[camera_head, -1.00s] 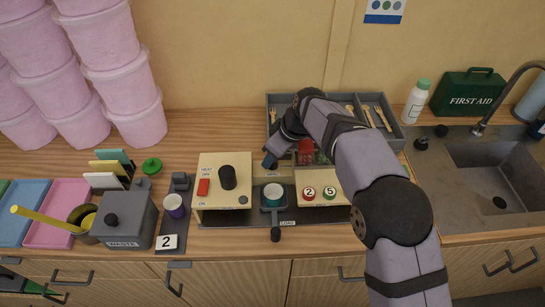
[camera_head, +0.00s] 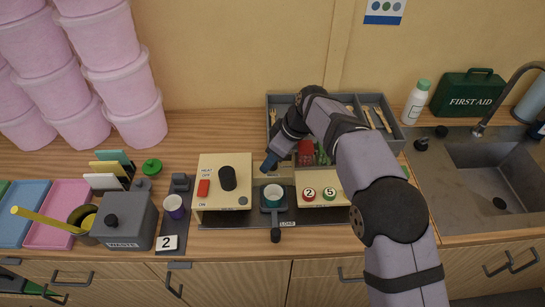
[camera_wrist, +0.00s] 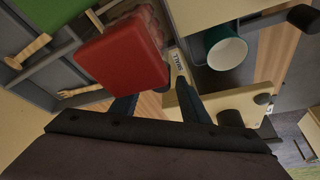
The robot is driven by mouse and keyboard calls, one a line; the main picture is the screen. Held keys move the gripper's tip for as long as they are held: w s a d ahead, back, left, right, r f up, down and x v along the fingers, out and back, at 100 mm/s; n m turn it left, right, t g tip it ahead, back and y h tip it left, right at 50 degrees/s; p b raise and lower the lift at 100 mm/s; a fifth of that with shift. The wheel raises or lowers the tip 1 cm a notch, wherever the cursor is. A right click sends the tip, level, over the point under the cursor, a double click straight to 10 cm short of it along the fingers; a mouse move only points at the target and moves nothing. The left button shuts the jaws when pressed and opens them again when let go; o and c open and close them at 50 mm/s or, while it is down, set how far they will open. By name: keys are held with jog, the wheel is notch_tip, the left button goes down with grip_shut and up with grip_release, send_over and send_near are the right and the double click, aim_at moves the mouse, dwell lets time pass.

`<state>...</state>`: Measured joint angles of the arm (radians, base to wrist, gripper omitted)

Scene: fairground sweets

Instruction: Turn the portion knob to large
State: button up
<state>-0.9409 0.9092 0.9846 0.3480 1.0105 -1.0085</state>
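My gripper (camera_head: 270,162) is over the counter, just behind the small pan and right of the beige heat machine (camera_head: 222,160). In the wrist view my gripper (camera_wrist: 155,100) has its two dark blue fingers apart, with wood showing between them. A beige panel with a SMALL label (camera_wrist: 180,72) lies just past the fingertips, close to the right finger. I cannot make out the portion knob for certain; my gripper covers that spot in the head view. A teal cup (camera_head: 273,194) sits in the pan and also shows in the wrist view (camera_wrist: 227,52).
A red container (camera_head: 305,151) stands right beside my gripper and looms close in the wrist view (camera_wrist: 120,50). A grey cutlery tray (camera_head: 395,128) is behind.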

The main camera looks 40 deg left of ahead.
jog(key=b+v, duration=0.2)
jog(key=v, duration=0.5)
jog(key=shift+r, duration=0.15)
jog(key=shift+d, duration=0.1)
dwell(0.5)
